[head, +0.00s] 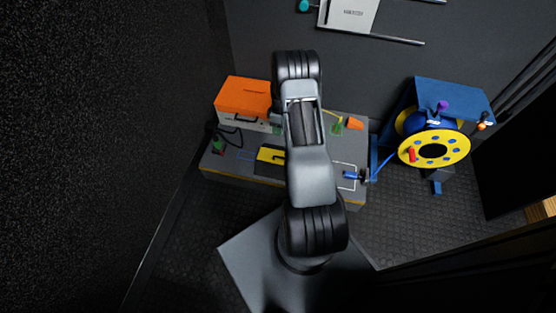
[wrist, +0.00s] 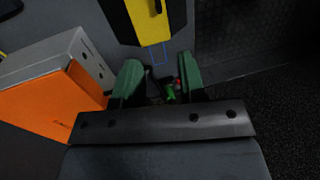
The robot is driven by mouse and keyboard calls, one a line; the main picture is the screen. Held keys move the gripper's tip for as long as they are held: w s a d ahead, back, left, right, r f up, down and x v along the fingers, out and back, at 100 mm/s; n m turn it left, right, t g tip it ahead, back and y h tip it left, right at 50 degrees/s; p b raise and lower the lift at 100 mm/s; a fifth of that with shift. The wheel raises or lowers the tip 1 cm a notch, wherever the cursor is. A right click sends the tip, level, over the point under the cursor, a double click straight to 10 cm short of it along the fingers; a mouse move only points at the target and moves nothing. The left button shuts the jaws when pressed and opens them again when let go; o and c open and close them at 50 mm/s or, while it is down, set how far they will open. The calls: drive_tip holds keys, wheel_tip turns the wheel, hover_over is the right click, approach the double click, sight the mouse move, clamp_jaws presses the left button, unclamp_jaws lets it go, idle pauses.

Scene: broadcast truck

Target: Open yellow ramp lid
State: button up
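The yellow ramp lid (head: 268,154) lies on the grey platform, with a dark part across it. It looks flat and closed in the head view, partly behind my arm. In the wrist view the yellow lid (wrist: 156,20) shows at the top edge, cut off by the frame, with a dark handle-like piece on it. My gripper (wrist: 159,68) has two green fingers spread apart with nothing held between them. It is apart from the lid, which lies beyond the fingertips. In the head view my arm hides most of the gripper.
An orange-topped box (head: 243,97) stands beside the lid; its orange side is close to my left finger in the wrist view (wrist: 55,100). A blue stand with a yellow reel (head: 456,151) is at right.

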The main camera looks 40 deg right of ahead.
drive_tip(key=b, duration=0.5)
hover_over(278, 153)
drive_tip(key=s+a, duration=0.2)
drive_tip(key=s, duration=0.1)
wheel_tip(278, 153, down, 16)
drive_tip(key=shift+s+r, duration=0.1)
drive_tip(key=shift+r, duration=0.05)
clamp_jaws()
